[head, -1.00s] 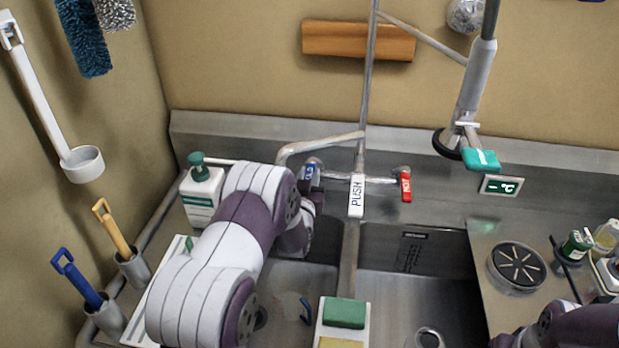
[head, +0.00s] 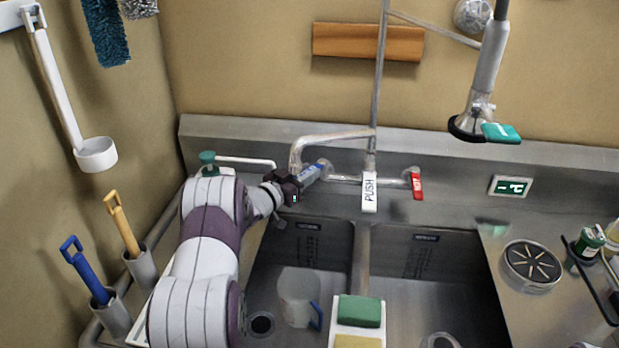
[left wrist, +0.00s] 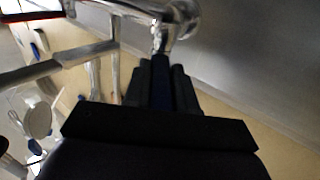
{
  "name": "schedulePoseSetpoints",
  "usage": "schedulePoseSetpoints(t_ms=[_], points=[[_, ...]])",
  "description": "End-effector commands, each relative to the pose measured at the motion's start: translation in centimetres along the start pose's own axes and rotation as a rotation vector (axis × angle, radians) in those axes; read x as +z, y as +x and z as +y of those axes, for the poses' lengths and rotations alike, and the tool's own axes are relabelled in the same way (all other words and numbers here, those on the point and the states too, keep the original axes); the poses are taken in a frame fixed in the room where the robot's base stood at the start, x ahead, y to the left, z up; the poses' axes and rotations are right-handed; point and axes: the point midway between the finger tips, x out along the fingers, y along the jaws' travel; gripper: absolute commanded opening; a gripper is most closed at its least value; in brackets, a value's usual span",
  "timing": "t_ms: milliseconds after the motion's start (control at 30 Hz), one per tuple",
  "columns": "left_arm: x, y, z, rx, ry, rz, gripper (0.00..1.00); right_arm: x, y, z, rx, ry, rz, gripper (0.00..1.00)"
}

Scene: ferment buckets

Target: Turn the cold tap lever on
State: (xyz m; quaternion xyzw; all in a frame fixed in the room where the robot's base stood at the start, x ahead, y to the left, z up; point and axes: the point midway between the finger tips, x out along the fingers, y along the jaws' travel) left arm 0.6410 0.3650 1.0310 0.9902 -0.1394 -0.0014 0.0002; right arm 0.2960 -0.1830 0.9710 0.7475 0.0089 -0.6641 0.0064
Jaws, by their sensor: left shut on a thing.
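The cold tap lever (head: 314,171) is blue and sits at the left end of the chrome tap body behind the sinks. It slants down to the left from its valve. My left gripper (head: 297,182) is shut on the lever's near end, with its arm reaching in from the left. In the left wrist view, the two dark fingers of the gripper (left wrist: 165,82) close around the dark blue lever (left wrist: 160,72), in front of a chrome tap fitting. The fingers hide part of the lever. My right gripper is not in view.
A red hot lever (head: 416,184) hangs at the tap's right end. A white PUSH plate (head: 370,193) hangs between them. A jug (head: 297,297) stands in the left sink. A green sponge (head: 358,311) is on the divider. A soap bottle (head: 208,160) is partly hidden behind my arm.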

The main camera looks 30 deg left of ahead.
Motion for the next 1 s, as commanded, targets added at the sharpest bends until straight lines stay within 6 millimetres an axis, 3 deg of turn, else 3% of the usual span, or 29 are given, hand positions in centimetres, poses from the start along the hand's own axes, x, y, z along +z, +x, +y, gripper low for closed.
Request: schedulePoseSetpoints(t_ms=[633,667,733,1000], points=[[-0.45,0.10,-0.46,0.059,0.004,0.009,0.00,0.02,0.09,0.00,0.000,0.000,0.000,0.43],[-0.45,0.10,-0.46,0.059,0.004,0.009,0.29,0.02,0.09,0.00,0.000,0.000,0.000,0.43],[-0.45,0.10,-0.45,0.059,0.004,0.009,0.51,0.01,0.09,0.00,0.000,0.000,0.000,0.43],[-0.21,0.03,-0.40,0.059,0.002,0.005,0.51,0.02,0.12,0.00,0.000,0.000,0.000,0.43]])
